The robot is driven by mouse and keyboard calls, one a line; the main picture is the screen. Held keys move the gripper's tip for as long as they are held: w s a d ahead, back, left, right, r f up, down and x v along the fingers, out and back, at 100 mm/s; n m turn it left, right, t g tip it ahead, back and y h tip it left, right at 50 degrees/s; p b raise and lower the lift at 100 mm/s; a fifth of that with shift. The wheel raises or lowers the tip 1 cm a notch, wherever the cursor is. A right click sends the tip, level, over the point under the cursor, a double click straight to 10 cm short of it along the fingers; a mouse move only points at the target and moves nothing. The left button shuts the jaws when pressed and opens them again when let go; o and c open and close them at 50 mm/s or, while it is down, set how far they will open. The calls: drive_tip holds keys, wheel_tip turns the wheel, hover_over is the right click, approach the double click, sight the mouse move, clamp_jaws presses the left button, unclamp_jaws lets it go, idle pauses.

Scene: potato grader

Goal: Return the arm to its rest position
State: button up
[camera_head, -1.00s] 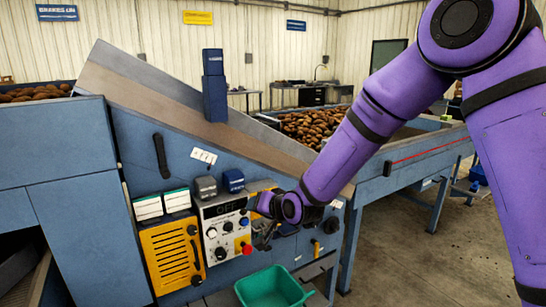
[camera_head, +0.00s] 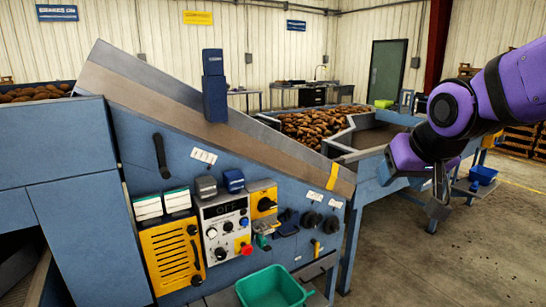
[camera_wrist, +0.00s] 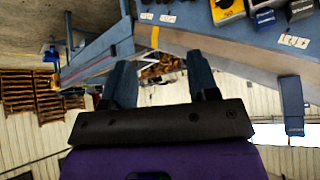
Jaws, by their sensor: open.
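My purple arm is folded at the right of the head view, away from the grader's control panel (camera_head: 226,230). My gripper (camera_head: 438,207) hangs in the air over the floor, right of the blue grader frame. In the wrist view my gripper (camera_wrist: 161,75) shows two blue-grey fingers spread apart with nothing between them. The wrist view looks back at the grader and its conveyor upside down. The potatoes (camera_wrist: 160,68) show beyond the fingers.
The blue grader with its sloping conveyor (camera_head: 220,135) fills the left and middle. A potato bin (camera_head: 310,125) stands behind. A green tub (camera_head: 272,288) sits below the panel. The floor at front right is clear.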

drive_tip(key=s+d+g, duration=0.1)
drive_tip(key=s+d, duration=0.2)
drive_tip(key=s, duration=0.5)
drive_tip(key=s+d+r+g, duration=0.1)
drive_tip(key=s+d, duration=0.3)
drive_tip(key=s, duration=0.4)
drive_tip(key=shift+s+h, duration=0.3)
drive_tip(key=shift+h, duration=0.1)
drive_tip(key=shift+o, duration=0.3)
drive_tip(key=shift+r, duration=0.1)
